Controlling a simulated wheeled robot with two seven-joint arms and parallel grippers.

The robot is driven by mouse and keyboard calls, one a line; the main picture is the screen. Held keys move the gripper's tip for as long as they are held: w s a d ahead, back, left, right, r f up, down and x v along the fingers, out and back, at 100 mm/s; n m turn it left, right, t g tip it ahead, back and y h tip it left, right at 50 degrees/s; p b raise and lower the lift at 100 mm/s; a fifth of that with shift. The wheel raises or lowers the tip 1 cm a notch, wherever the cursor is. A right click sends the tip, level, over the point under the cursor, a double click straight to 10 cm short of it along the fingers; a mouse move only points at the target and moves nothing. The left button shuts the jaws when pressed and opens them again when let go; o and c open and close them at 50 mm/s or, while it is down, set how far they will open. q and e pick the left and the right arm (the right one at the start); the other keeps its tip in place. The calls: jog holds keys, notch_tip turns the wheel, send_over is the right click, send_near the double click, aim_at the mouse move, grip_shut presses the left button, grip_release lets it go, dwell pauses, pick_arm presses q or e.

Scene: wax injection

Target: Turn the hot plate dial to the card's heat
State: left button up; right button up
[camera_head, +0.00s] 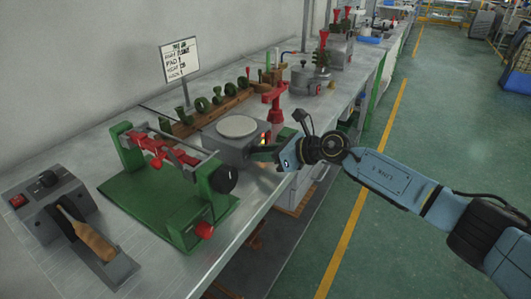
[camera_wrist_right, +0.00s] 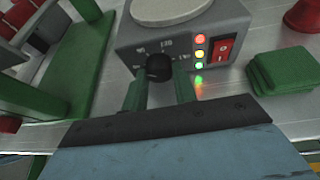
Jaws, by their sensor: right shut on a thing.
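The hot plate (camera_head: 232,146) is a grey box with a pale round top on the bench, in the middle of the head view. In the right wrist view, its front face (camera_wrist_right: 215,38) carries a black dial (camera_wrist_right: 159,67) with printed numbers around it, coloured lights and a red switch (camera_wrist_right: 221,49). My right gripper (camera_wrist_right: 160,88) is shut on the dial, one green finger on each side. It reaches the hot plate from the right in the head view (camera_head: 262,154). The card (camera_head: 179,59) stands behind on the bench; its small writing is hard to read. My left gripper is not in view.
A green fixture (camera_head: 160,200) with red clamps stands left of the hot plate. A grey unit (camera_head: 60,205) with a wooden-handled tool is at the front left. A red stand (camera_head: 275,105) and green pads (camera_wrist_right: 285,70) are close on the right. The aisle floor is clear.

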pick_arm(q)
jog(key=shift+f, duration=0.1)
pick_arm(e)
jog(key=shift+c, duration=0.3)
jog(key=shift+f+m+b, duration=0.1)
jog(key=shift+m+b, duration=0.2)
jog(key=shift+w+m+g+y+b, duration=0.1)
jog(key=shift+m+g+y+b, duration=0.45)
jog(key=shift+m, duration=0.45)
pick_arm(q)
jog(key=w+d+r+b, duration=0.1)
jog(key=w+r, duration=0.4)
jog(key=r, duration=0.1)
pick_arm(e)
jog(key=shift+d+m+g+y, duration=0.15)
jog(key=shift+m+g+y, duration=0.45)
jog(key=shift+m, duration=0.5)
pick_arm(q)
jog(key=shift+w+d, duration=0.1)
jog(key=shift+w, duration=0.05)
pick_arm(e)
jog(key=o, duration=1)
